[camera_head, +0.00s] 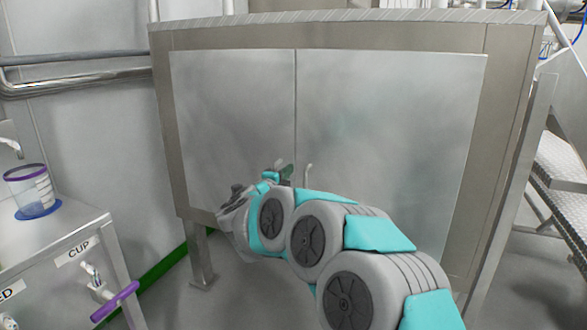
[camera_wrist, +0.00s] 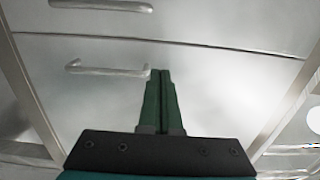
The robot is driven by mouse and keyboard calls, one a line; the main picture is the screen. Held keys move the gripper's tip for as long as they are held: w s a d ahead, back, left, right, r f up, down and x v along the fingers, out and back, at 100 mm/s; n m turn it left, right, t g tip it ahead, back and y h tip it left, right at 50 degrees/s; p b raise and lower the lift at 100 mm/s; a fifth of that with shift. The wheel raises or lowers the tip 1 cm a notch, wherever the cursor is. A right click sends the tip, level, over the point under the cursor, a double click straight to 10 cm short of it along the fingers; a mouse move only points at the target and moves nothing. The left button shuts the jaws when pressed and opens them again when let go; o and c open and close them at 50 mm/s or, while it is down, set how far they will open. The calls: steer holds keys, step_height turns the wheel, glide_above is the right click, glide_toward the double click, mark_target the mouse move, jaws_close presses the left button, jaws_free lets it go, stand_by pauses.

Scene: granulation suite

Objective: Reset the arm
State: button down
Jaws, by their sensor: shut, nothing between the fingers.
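My gripper (camera_head: 287,172) is at the end of my grey and turquoise arm, in front of the steel cabinet's doors. In the wrist view its two green fingers (camera_wrist: 161,74) are shut together with nothing between them. The fingertips appear beside one end of a metal bar handle (camera_wrist: 107,71); I cannot tell whether they touch it. A second bar handle (camera_wrist: 102,5) shows at the top edge of the wrist view. In the head view one handle (camera_head: 308,176) shows just right of the gripper. My arm hides the lower part of the doors.
The steel cabinet (camera_head: 400,120) with two shut doors fills the middle. Metal steps (camera_head: 560,170) stand at right. Floor shows between bench and cabinet.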

steer(key=s+a+r+n+g+y, duration=0.1)
steer(key=s+a+r+n+y, duration=0.2)
steer(key=s+a+n+y, duration=0.55)
steer(key=s+d+f+n+g+y, duration=0.3)
steer(key=s+f+n+g+y, duration=0.15)
steer(key=s+n, duration=0.45)
steer(key=s+d+f+n+g+h, duration=0.1)
steer(key=s+d+f+g, duration=0.3)
steer(key=s+d, duration=0.4)
steer(key=s+d+f+n+g+h, duration=0.2)
steer(key=s+d+f+g+h, duration=0.2)
steer(key=s, duration=1.4)
steer(key=s+d+f+n+g+h, duration=0.1)
steer(key=s+d+f+g, duration=0.4)
steer(key=s+d, duration=0.8)
step_height(320, 180, down, 4)
steer(key=shift+s+d+r+h, duration=0.15)
steer(key=shift+s+h, duration=0.25)
steer(key=shift+h, duration=0.3)
steer(key=shift+g, duration=0.25)
